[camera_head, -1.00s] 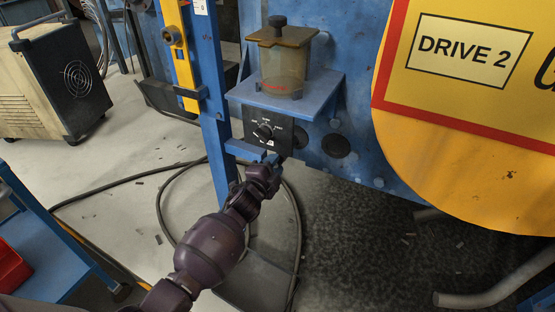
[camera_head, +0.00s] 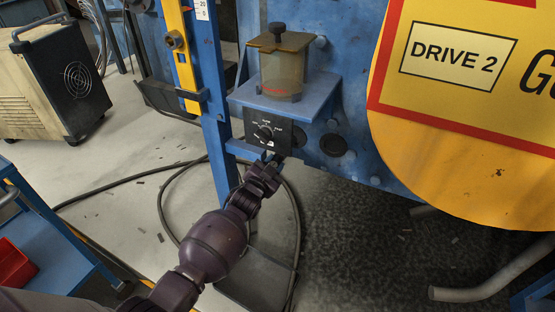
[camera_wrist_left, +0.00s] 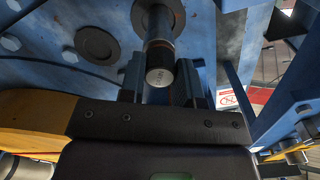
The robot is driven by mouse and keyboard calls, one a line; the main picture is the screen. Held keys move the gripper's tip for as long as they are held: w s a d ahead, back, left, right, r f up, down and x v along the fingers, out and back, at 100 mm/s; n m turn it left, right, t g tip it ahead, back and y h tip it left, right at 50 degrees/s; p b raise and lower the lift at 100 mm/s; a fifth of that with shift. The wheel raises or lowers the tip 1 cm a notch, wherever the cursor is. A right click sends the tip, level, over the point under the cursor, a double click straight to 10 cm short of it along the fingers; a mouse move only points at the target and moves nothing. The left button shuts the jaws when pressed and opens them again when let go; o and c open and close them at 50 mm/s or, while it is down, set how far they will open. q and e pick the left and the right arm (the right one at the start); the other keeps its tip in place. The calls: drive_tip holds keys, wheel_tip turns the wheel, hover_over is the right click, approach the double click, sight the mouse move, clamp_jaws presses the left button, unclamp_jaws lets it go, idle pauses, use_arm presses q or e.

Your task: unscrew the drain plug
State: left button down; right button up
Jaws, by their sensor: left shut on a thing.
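The drain plug appears in the left wrist view as a short cylinder with a pale round end (camera_wrist_left: 160,76) and a thin orange ring behind it. It sticks out from a dark pipe on the blue machine wall. My left gripper (camera_wrist_left: 160,88) has one dark finger on each side of the plug and is shut on it. In the head view the left gripper (camera_head: 268,162) is just below the black dial panel (camera_head: 267,133). The plug cannot be made out there. My right gripper is not in view.
A clear cup with a brown lid (camera_head: 281,72) stands on a blue shelf (camera_head: 318,95) above the dial panel. A yellow DRIVE 2 guard (camera_head: 455,185) is at the right. A black cable (camera_head: 115,183) lies on the floor, and a blue cart (camera_head: 55,262) is at lower left.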

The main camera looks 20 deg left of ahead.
use_arm(q)
drive_tip(key=c, duration=1)
unclamp_jaws()
drive_tip(key=shift+a, duration=0.35)
drive_tip(key=shift+c, duration=0.2)
drive_tip(key=shift+d, duration=0.1)
